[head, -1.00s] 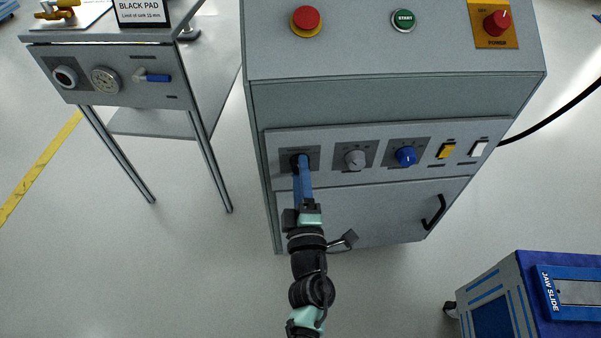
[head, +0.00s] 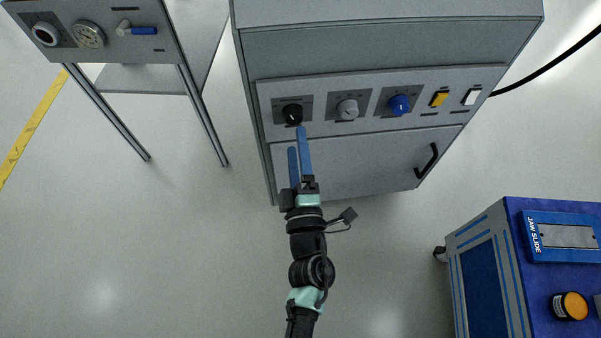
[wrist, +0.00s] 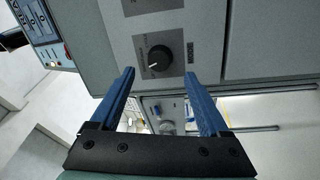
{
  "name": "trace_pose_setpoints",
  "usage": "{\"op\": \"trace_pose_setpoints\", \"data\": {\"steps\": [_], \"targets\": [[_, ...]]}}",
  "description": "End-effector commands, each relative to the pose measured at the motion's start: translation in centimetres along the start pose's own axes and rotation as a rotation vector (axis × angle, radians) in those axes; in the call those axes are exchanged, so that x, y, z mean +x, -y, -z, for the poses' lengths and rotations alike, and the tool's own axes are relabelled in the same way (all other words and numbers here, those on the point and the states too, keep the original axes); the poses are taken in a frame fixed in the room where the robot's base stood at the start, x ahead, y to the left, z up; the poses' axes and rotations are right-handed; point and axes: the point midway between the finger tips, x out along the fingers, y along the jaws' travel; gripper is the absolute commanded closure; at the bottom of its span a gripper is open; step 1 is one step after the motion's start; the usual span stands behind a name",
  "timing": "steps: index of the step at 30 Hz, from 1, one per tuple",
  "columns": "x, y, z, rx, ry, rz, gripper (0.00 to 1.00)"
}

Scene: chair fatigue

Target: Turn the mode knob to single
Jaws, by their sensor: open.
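The mode knob (head: 292,114) is a round black knob on a dark square plate, leftmost on the cabinet's front panel. In the wrist view the knob (wrist: 160,58) sits on its plate beside the label "MODE", with a white pointer mark toward its lower left. My gripper (head: 298,140) has two long blue fingers, apart and empty, just below the knob in the head view. In the wrist view the fingers of my gripper (wrist: 162,82) are spread wide, and the knob shows beyond their tips, not touched. The position markings around the knob are too small to read.
A grey knob (head: 348,109), a blue knob (head: 399,105), a yellow switch (head: 439,98) and a white switch (head: 471,97) follow rightward on the panel. A black door handle (head: 427,161) sticks out below. A blue-topped cart (head: 515,225) stands right.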

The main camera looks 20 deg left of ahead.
Motion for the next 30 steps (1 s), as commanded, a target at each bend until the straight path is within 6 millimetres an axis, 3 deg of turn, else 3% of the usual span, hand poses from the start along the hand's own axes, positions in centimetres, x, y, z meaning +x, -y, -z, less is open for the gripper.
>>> {"op": "trace_pose_setpoints", "data": {"steps": [6, 12, 30], "targets": [[-4.5, -0.1, 0.0, 0.001, 0.002, 0.002, 0.2], [-6.8, 0.0, 0.0, 0.001, 0.0, 0.0, 0.2], [-7.2, 0.0, 0.0, 0.0, -0.001, -0.001, 0.2]]}}
